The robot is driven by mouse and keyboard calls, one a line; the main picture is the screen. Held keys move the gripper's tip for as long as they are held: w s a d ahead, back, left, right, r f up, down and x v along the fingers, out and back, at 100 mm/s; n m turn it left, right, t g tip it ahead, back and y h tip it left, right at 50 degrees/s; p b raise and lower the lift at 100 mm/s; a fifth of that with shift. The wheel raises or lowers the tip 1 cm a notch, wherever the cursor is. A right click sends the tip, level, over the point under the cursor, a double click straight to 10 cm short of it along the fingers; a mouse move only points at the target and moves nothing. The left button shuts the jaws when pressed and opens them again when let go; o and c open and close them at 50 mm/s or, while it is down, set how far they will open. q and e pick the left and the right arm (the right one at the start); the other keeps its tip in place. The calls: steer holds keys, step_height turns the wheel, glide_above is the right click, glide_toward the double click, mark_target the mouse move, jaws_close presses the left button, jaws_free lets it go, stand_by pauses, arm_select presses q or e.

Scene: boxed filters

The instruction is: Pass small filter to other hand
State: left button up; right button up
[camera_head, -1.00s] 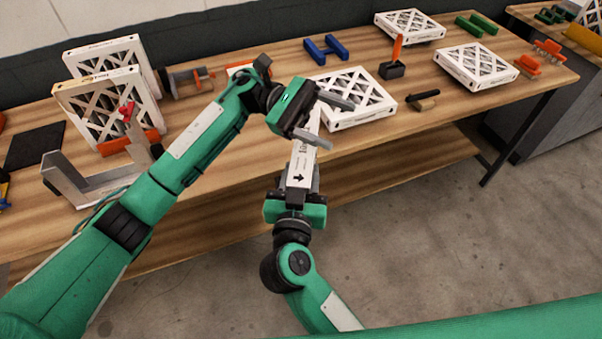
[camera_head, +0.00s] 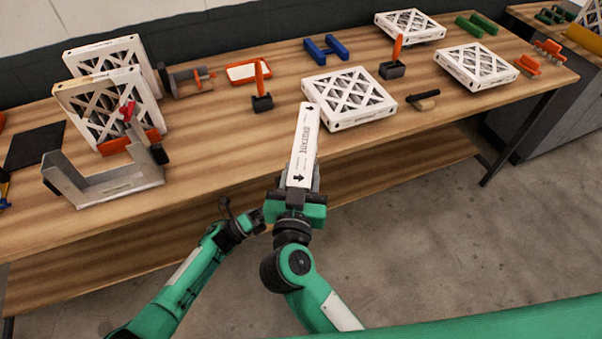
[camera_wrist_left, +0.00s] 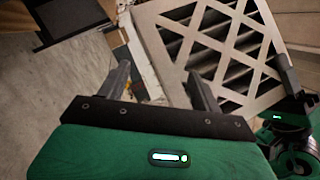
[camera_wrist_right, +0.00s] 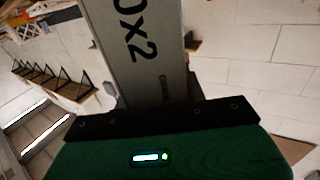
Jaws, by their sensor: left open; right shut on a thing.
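The small filter (camera_head: 303,147) is a white-framed box with lattice faces, seen edge-on in the head view. My right gripper (camera_head: 300,182) is shut on its near end and holds it upright in front of the table edge. The filter's printed side fills the middle of the right wrist view (camera_wrist_right: 140,50). My left gripper (camera_head: 240,215) is low, left of the filter and apart from my right gripper. In the left wrist view its open fingers (camera_wrist_left: 158,74) are empty, with the filter's lattice face (camera_wrist_left: 225,50) beyond them to the right.
The wooden table (camera_head: 230,140) bears a white filter (camera_head: 349,97) lying flat, two standing filters (camera_head: 108,105), a grey holder (camera_head: 105,185), an orange-handled tool (camera_head: 261,90) and a blue part (camera_head: 326,48). Open floor (camera_head: 450,250) lies at the right.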

arm_select(q)
steer(key=s+a+f+n+t+y, duration=0.1)
steer(key=a+f+n+t+y, duration=0.15)
steer(key=f+n, duration=0.3)
steer(key=s+a+f+n+t+y, duration=0.1)
steer(key=a+f+n+y, duration=0.25)
steer(key=f, duration=0.25)
steer(key=a+f+n+t+y, duration=0.2)
steer(key=f+n+y, duration=0.2)
steer(key=f+n, duration=0.2)
steer(key=s+a+f+n+g+y, duration=0.3)
steer(key=s+a+f+n+y, duration=0.3)
steer(key=s+f, duration=0.6)
steer(key=s+a+f+n+g+y, duration=0.1)
steer(key=s+a+f+n+g, duration=0.2)
steer(key=s, duration=0.8)
steer(key=s+a+f+n+g+y, duration=0.1)
steer(key=s+a+f+n+g, duration=0.2)
steer(key=s+f+n, duration=0.2)
steer(key=s+a+f+n+g+y, duration=0.2)
steer(key=s+f, duration=0.7)
steer(key=s, duration=0.9)
steer(key=a+n+g, duration=0.1)
steer(key=n+g, duration=0.1)
steer(key=n, duration=0.1)
steer(key=shift+s+a, duration=0.15)
steer(key=shift+a, duration=0.15)
